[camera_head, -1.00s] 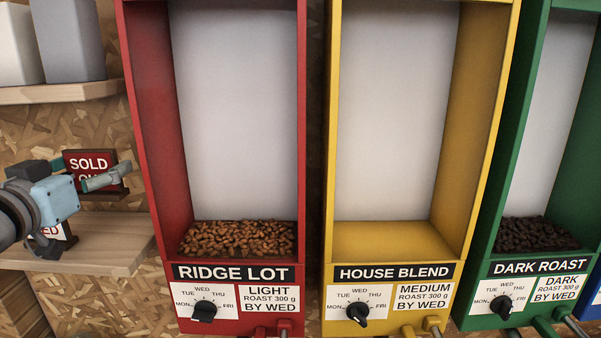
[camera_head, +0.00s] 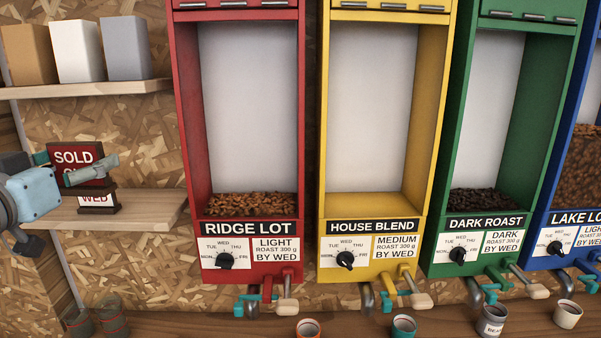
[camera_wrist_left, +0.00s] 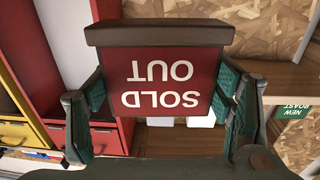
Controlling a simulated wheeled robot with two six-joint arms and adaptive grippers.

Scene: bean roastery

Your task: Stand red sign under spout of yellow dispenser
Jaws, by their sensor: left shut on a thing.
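The red sign (camera_head: 72,157) reads SOLD OUT and has a dark base. My left gripper (camera_head: 68,166) is shut on it in front of the left wall shelf. In the left wrist view the sign (camera_wrist_left: 165,65) appears upside down, between the two teal finger pads (camera_wrist_left: 162,88), its base at the top of the picture. The yellow dispenser (camera_head: 325,130), labelled HOUSE BLEND, hangs in the middle with no beans visible in its window. Its grey curved spout (camera_head: 367,297) is at the bottom, beside a wooden-handled lever. My right gripper is not in view.
A white WED card (camera_head: 97,199) stands on the lower shelf (camera_head: 150,210), close behind the sign. The red dispenser (camera_head: 186,130) lies between sign and yellow dispenser. On the counter (camera_head: 200,322) below, a teal-lined cup (camera_head: 404,325) stands near the yellow spout, with other cups alongside.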

